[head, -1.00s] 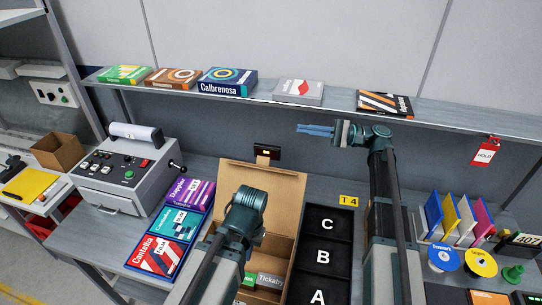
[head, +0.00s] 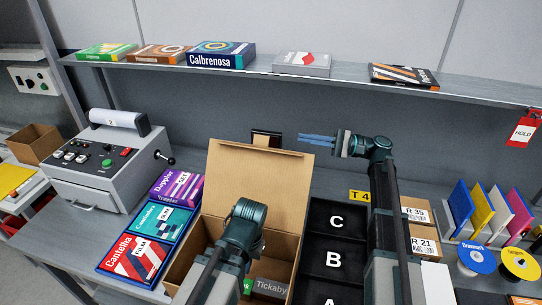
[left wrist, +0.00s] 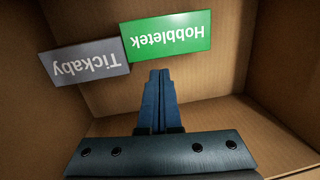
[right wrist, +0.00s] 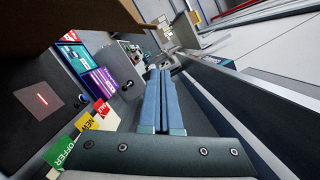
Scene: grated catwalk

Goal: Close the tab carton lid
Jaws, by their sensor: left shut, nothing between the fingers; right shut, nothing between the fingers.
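The brown tab carton (head: 190,262) stands open on the bench, with its lid (head: 258,185) raised and leaning back. The carton wall also shows in the left wrist view (left wrist: 285,75). Inside lie a green Hobbletek box (left wrist: 168,36) and a grey Tickaby box (left wrist: 88,60). My left gripper (left wrist: 160,73) is shut and empty, pointing down into the carton; my own arm hides its fingers in the head view. My right gripper (head: 303,137) is shut and empty, pointing left near the lid's upper right corner. The lid appears brown at upper left in the right wrist view (right wrist: 75,22).
A tray of labelled boxes (head: 128,278) and a grey machine (head: 105,160) stand left of the carton. A black lettered tray (head: 334,240) lies to its right, then small parcels (head: 415,212). A shelf (head: 250,74) with several boxes runs behind, above my right gripper.

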